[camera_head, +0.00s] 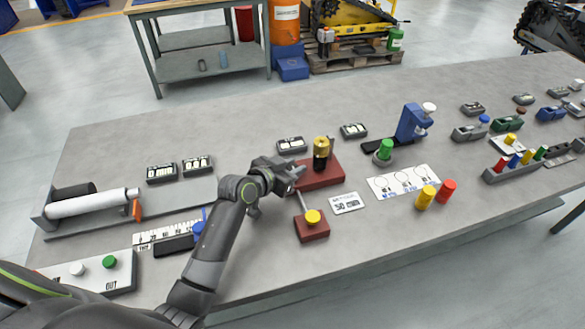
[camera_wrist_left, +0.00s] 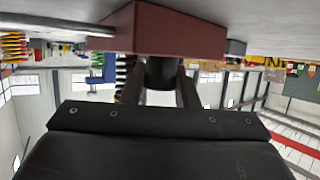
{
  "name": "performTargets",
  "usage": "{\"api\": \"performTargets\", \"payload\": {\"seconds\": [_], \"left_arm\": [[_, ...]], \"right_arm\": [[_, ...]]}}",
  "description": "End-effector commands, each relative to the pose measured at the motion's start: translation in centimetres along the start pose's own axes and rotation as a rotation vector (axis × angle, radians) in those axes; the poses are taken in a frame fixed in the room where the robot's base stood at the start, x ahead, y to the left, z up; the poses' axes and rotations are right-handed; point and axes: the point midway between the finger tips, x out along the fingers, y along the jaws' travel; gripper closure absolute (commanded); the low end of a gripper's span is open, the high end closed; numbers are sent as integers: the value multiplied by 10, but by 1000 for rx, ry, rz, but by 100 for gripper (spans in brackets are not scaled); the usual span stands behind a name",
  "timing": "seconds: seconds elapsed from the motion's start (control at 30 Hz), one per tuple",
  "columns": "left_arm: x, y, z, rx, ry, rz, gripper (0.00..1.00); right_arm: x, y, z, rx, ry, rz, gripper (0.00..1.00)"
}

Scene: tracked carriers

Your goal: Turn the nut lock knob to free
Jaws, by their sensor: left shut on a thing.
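A brass-yellow cylinder (camera_head: 321,146) with a black lower part (camera_head: 320,163) stands upright on a dark red block (camera_head: 325,178) in the middle of the bench. My left gripper (camera_head: 298,172) reaches it from the left. In the left wrist view, which is upside down, its two fingers (camera_wrist_left: 160,88) are shut on the black part (camera_wrist_left: 160,73), close to the red block (camera_wrist_left: 165,35). A yellow knob (camera_head: 313,216) sits on a smaller red block (camera_head: 312,231) in front, joined by a thin metal rod (camera_head: 303,201). No readable label tells which is the nut lock knob. My right gripper is not in view.
A white label card (camera_head: 347,203) lies right of the blocks. A green knob (camera_head: 384,150) and a blue stand (camera_head: 412,122) stand farther right. A yellow (camera_head: 425,198) and a red cylinder (camera_head: 446,190) stand near the front edge. Several counters lie behind.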

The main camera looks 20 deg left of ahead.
Motion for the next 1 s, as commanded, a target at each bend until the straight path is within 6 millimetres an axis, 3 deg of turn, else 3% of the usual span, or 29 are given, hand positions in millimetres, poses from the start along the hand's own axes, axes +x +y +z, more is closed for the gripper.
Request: {"api": "performTargets", "payload": {"seconds": [0.2, 0.23, 0.37, 0.77, 1.0], "left_arm": [[0, 0, 0, 1, -1, 0, 96], [0, 0, 0, 1, -1, 0, 69], [0, 0, 0, 1, -1, 0, 52], [-5, 0, 0, 1, 0, -1, 51], [-37, -1, 1, 3, -1, -3, 51]], "right_arm": [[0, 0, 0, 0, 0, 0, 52], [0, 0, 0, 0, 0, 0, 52], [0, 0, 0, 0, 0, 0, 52], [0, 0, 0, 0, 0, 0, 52], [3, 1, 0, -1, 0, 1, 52]]}}
